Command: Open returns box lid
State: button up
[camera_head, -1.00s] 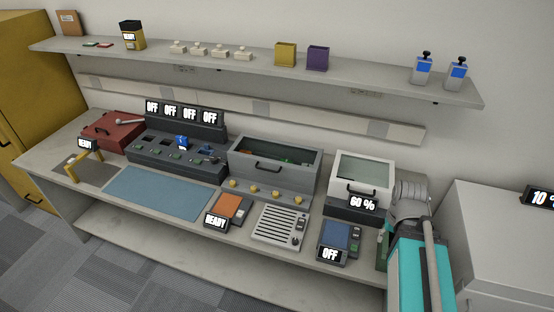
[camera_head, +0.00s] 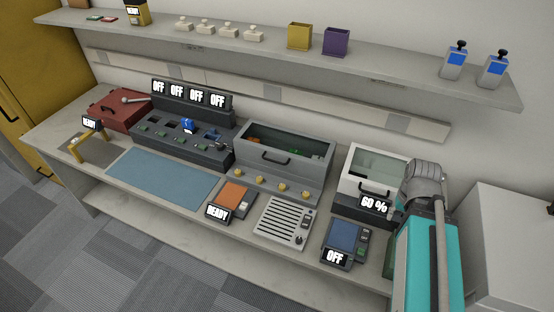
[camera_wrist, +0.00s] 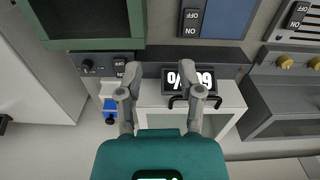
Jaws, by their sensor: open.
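No box in view carries a readable returns label. Three lidded boxes stand on the bench with lids down: a red box (camera_head: 113,108) at the far left, a grey box (camera_head: 285,155) with a clear lid and black handle in the middle, and a white box (camera_head: 375,165) with a clear lid at the right. The white box also shows in the wrist view (camera_wrist: 232,97), with its black handle (camera_wrist: 195,101) close to the right finger. My gripper (camera_wrist: 165,78) is open with nothing between its fingers. I cannot tell whether it touches the handle. The head view does not show the fingers clearly.
A dark green open-topped box or tray (camera_wrist: 92,20) lies at the upper left of the wrist view. A blue-topped device (camera_head: 345,240) reading OFF sits in front of the white box. A shelf (camera_head: 380,75) runs above. A blue mat (camera_head: 163,178) is bare.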

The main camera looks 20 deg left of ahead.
jog(key=shift+a, duration=0.15)
jog(key=w+a+f+n+t+h+b, duration=0.2)
jog(key=w+a+f+n+h+b, duration=0.3)
jog(key=a, duration=0.4)
jog(key=n+t+h+b, duration=0.2)
jog(key=n+t+b, duration=0.7)
jog(key=t+b, duration=0.45)
send_near(275, 161)
jog(key=s+a+r+g+b, duration=0.1)
jog(key=s+a+g+b, duration=0.1)
jog(key=s, duration=0.1)
jog(key=shift+w+a+r+t, duration=0.15)
jog(key=shift+r+t, duration=0.05)
jog(key=shift+t, duration=0.05)
jog(key=shift+w, duration=0.1)
jog(key=b+x, duration=0.2)
jog(key=x, duration=1.1)
jog(key=shift+w+d, duration=0.2)
jog(key=shift+w, duration=0.1)
